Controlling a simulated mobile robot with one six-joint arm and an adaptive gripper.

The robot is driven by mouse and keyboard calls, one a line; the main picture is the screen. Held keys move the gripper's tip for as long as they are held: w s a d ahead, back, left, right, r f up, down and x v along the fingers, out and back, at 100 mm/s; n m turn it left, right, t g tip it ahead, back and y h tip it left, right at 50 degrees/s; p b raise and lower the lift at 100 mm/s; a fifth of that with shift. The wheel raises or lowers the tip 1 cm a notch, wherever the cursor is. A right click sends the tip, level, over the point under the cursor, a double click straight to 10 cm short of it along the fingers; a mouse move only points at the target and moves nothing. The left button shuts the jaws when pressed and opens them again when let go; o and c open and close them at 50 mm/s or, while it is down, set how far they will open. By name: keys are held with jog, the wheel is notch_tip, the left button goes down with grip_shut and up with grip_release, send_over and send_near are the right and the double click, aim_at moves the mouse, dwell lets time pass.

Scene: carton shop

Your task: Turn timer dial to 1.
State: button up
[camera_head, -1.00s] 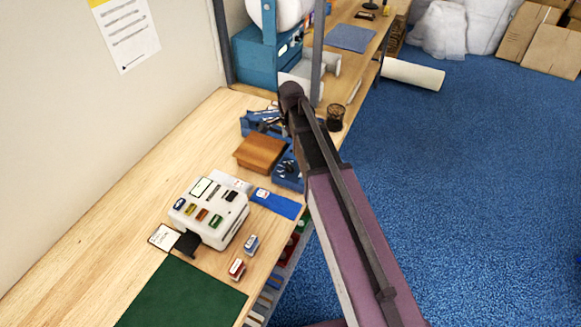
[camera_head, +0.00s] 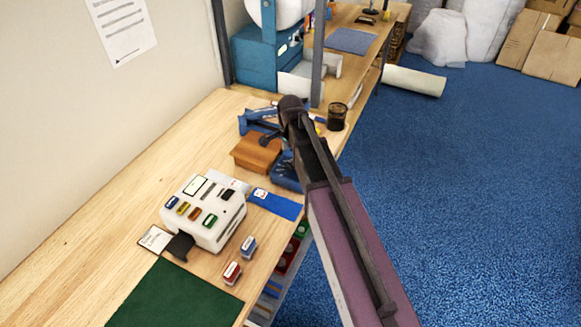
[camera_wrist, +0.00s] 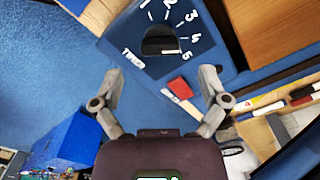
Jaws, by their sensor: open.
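The timer (camera_wrist: 222,68) is a blue panel at the top of the wrist view, with white numbers up to 5 and the word TIMER. No contact with the dial shows. In the head view the blue timer (camera_head: 286,172) is partly hidden behind my arm.
A brown wooden box (camera_head: 257,150) stands beside the timer. A white device with coloured labels (camera_head: 205,212), a blue card (camera_head: 277,204) and a green mat (camera_head: 172,297) lie nearer on the bench. A dark cup (camera_head: 338,117) stands behind my arm. A small red-ended piece (camera_wrist: 179,87) lies near the timer.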

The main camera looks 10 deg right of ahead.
aim_at(290, 163)
jog(key=shift+f+b, duration=1.7)
jog(key=shift+f, duration=0.3)
jog(key=c, duration=1.2)
